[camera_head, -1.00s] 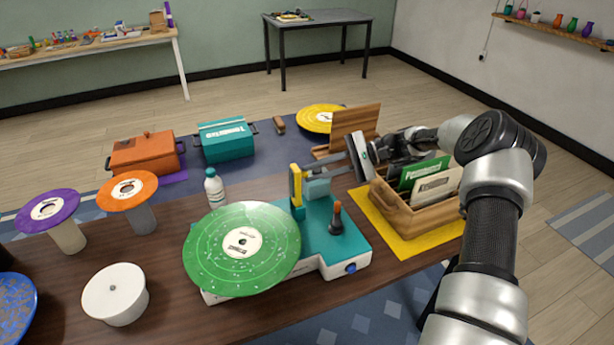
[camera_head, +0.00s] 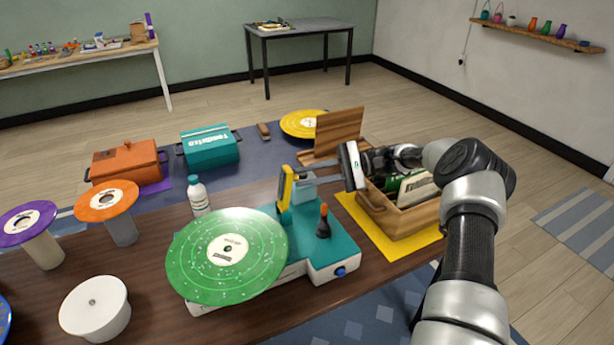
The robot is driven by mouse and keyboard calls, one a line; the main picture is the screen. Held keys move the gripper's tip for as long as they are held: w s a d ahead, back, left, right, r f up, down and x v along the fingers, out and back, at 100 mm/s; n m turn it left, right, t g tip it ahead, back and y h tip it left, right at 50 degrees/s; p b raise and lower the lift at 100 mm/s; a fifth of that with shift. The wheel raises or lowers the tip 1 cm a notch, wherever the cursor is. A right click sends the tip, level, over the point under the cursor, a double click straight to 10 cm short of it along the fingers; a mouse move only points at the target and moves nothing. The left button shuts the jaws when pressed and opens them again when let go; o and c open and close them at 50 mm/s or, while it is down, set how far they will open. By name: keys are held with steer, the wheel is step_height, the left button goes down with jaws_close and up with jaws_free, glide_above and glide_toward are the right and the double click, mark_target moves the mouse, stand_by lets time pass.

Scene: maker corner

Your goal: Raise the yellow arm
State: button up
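The yellow arm (camera_head: 286,187) stands nearly upright, leaning slightly, at the back of the teal-topped record player (camera_head: 332,254). A green speckled record (camera_head: 227,256) lies on the player's left part. My gripper (camera_head: 300,172) reaches in from the right, its grey fingers level and pointing left, with the tips at or very close to the upper part of the yellow arm. I cannot tell whether they touch it or how far apart the fingers are. A dark lever with an orange tip (camera_head: 323,222) stands on the player, in front of the fingers.
A wooden crate (camera_head: 405,219) with sleeves stands on a yellow mat (camera_head: 392,249) under my forearm. A pale blue block (camera_head: 309,184) sits behind the player. A white bottle (camera_head: 198,196) stands left of the yellow arm. Orange (camera_head: 127,163) and teal (camera_head: 209,147) boxes stand farther back.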

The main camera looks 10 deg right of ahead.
steer(key=shift+o, duration=1.3)
steer(key=d, duration=0.7)
steer(key=shift+d+r, duration=0.2)
steer(key=shift+r, duration=0.2)
